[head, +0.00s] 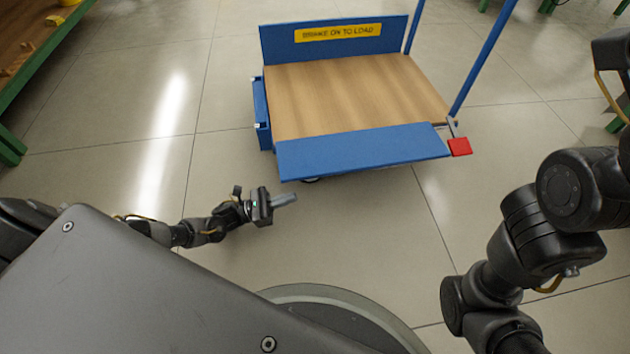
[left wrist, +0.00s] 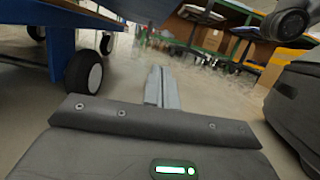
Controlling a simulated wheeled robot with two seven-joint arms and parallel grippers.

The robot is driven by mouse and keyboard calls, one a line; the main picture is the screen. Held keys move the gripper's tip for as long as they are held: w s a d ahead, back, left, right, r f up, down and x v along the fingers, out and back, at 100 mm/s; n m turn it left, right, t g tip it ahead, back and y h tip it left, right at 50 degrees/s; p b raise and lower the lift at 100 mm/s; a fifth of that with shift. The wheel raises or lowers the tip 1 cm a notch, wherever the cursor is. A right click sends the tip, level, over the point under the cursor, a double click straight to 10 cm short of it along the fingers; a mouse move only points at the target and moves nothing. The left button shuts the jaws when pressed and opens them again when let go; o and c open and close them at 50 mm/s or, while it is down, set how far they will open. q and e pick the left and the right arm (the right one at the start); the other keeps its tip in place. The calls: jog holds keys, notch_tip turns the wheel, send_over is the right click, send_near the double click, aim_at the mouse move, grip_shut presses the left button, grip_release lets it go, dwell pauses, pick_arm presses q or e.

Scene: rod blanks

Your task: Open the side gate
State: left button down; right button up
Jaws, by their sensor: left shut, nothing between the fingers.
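A blue cart with a wooden deck (head: 350,92) stands ahead of me. A blue side panel (head: 360,151) runs along its near edge; I cannot tell whether it stands up or hangs down. Another blue panel (head: 262,113) is at the left end, reaching below the deck. My left gripper (head: 285,199) is shut and empty, low in front of the cart's near left corner and apart from it. Its closed fingers (left wrist: 162,88) show in the left wrist view, with the cart's wheel (left wrist: 85,73) to their left. My right gripper is not in view; only its arm shows.
A blue back panel (head: 334,38) carries a yellow sign (head: 338,33) reading "BRAKE ON TO LOAD". A red pedal (head: 460,147) sits at the near right corner, by a blue upright post (head: 482,57). A green-framed bench (head: 40,58) stands far left. The floor between me and the cart is clear.

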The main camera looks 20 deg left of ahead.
pick_arm(q)
jog(key=w+d+r+b, duration=0.3)
jog(key=w+d+r, duration=0.1)
jog(key=d+r, duration=0.2)
jog(key=shift+w+d, duration=0.3)
jog(key=shift+w, duration=0.1)
jog(key=shift+a+r, duration=0.1)
